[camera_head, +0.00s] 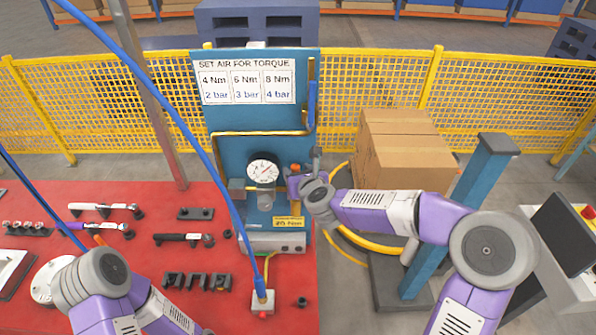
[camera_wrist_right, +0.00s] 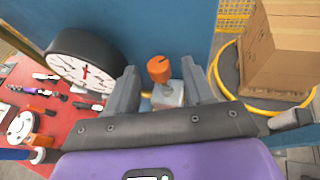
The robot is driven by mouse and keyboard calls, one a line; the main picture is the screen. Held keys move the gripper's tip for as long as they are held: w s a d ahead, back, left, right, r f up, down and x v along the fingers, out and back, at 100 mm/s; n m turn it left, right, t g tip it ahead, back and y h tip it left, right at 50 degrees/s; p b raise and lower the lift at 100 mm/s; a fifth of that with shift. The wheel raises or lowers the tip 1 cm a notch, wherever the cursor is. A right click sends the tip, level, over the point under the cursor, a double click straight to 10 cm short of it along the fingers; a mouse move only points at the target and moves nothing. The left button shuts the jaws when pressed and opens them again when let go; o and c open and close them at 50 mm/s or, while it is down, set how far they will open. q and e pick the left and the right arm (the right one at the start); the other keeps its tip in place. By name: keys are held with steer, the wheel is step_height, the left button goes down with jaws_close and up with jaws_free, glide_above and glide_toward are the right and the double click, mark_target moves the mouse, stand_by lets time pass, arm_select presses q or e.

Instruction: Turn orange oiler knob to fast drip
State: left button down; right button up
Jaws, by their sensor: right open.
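The orange oiler knob (camera_wrist_right: 158,68) sits on top of the pale oiler body (camera_wrist_right: 168,95) in the right wrist view. It also shows small in the head view (camera_head: 295,168), at the right side of the blue panel (camera_head: 228,130). My right gripper (camera_wrist_right: 160,74) is open, with one finger on each side of the knob and visible gaps between. In the head view my right gripper (camera_head: 292,185) is at the oiler, partly covering it. My left arm shows at the lower left; its gripper is not visible.
A round pressure gauge (camera_head: 263,171) is close left of the oiler. A torque sign (camera_head: 243,82) is above. The red table (camera_head: 130,260) holds several tools and black holders. A cardboard box (camera_head: 400,150) and yellow hose (camera_head: 352,240) are to the right.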

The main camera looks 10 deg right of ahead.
jaws_close()
steer(key=n+y+b, duration=0.1)
steer(key=y+b, duration=0.1)
steer(key=b, duration=0.1)
steer(key=d+n+g+y+b, duration=0.1)
steer(key=n+y+b, duration=0.1)
steer(key=b, duration=0.1)
steer(key=shift+w+f, duration=0.1)
steer(key=shift+f, duration=0.1)
steer(key=shift+r+n+g+y+b, duration=0.1)
steer(key=shift+n+g+y+b, duration=0.45)
steer(key=shift+n+b, duration=0.3)
jaws_free()
steer(key=shift+r, duration=0.1)
steer(key=shift+r, duration=0.1)
steer(key=shift+w+t, duration=0.1)
steer(key=shift+t, duration=0.15)
